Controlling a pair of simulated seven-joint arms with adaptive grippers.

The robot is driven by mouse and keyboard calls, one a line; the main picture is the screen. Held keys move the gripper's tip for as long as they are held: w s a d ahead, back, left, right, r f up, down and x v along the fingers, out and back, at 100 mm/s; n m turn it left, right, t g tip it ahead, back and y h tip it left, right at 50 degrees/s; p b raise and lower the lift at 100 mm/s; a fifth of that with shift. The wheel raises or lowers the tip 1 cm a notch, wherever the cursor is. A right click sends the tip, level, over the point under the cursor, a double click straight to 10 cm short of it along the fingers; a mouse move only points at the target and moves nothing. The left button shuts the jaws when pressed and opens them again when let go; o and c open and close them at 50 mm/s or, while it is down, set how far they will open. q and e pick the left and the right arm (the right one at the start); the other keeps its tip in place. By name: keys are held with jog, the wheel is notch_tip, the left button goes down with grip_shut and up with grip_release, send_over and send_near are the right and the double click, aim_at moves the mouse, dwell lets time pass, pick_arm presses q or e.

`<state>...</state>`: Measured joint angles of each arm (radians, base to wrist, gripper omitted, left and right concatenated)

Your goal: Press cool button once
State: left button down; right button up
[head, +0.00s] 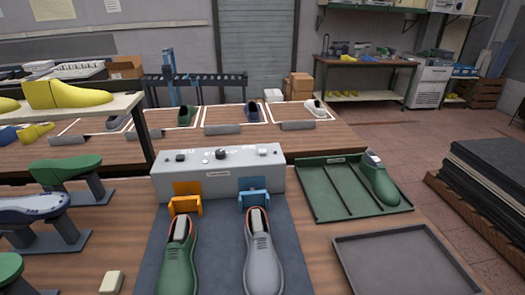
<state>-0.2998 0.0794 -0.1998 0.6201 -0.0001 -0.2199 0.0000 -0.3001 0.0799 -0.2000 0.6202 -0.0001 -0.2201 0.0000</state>
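A light grey control box (216,180) stands on the near bench behind two shoes. Several small controls sit on its top, among them a dark one at left (180,157), a dark knob in the middle (221,153) and a whitish one at right (262,151). The labels are too small to read, so I cannot tell which control is the cool button. An orange bracket (185,204) and a blue bracket (254,199) are at the box's front, behind a green shoe (179,268) and a grey shoe (262,262). Neither gripper is in view.
The shoes are on a dark mat (220,250). A green divided tray (335,190) with a green shoe (379,182) is right of the box; an empty grey tray (405,265) is nearer. Lasts on stands, one green (65,169), and a yellow last (68,94) on a shelf crowd the left.

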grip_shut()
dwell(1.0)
